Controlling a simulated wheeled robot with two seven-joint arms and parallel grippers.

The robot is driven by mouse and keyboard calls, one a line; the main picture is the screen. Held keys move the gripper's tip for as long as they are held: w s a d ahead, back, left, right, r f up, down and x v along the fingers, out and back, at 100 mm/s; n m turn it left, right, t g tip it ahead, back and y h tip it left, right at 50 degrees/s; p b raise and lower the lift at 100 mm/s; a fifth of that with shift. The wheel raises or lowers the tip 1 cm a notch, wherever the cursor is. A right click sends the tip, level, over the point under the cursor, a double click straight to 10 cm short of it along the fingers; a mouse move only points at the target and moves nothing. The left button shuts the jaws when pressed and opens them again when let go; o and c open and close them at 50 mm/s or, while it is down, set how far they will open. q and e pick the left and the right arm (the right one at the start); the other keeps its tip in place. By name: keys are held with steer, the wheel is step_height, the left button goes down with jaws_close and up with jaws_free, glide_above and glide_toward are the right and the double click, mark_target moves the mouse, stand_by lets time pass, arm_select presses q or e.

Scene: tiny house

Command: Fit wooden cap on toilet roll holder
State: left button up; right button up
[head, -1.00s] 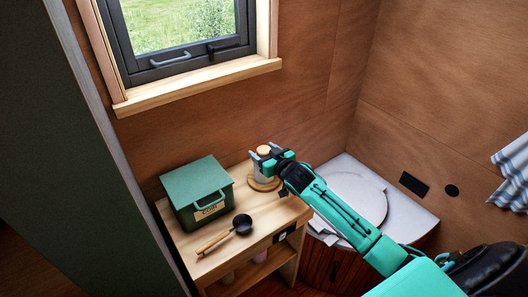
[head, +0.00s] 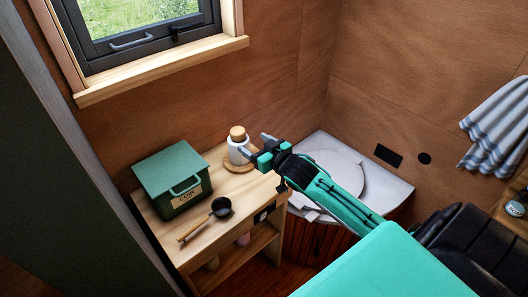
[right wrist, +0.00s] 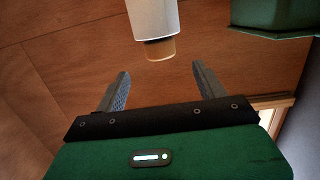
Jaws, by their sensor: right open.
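The pale wooden cap (head: 237,132) sits on top of the white toilet roll (head: 238,150), which stands upright on the round wooden holder base (head: 239,168) on the shelf. In the right wrist view, which is upside down, the cap (right wrist: 159,50) shows at the end of the roll (right wrist: 153,18). The holder's post is hidden. My right gripper (head: 255,144) is open and empty just right of the roll. In the right wrist view, its two fingers (right wrist: 162,82) are spread apart with nothing between them. My left gripper is not in view.
A green lidded box (head: 174,181) and a dark scoop with a wooden handle (head: 206,219) are on the wooden shelf (head: 222,190) to the left. A toilet with a round lid (head: 335,170) is to the right. A window (head: 140,30) is above.

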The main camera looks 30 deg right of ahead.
steer(key=shift+s+d+r, duration=0.1)
steer(key=shift+s+r, duration=0.05)
steer(key=shift+s, duration=0.85)
steer(key=shift+s+d+r, duration=0.1)
steer(key=shift+s+r, duration=0.05)
steer(key=shift+s, duration=0.85)
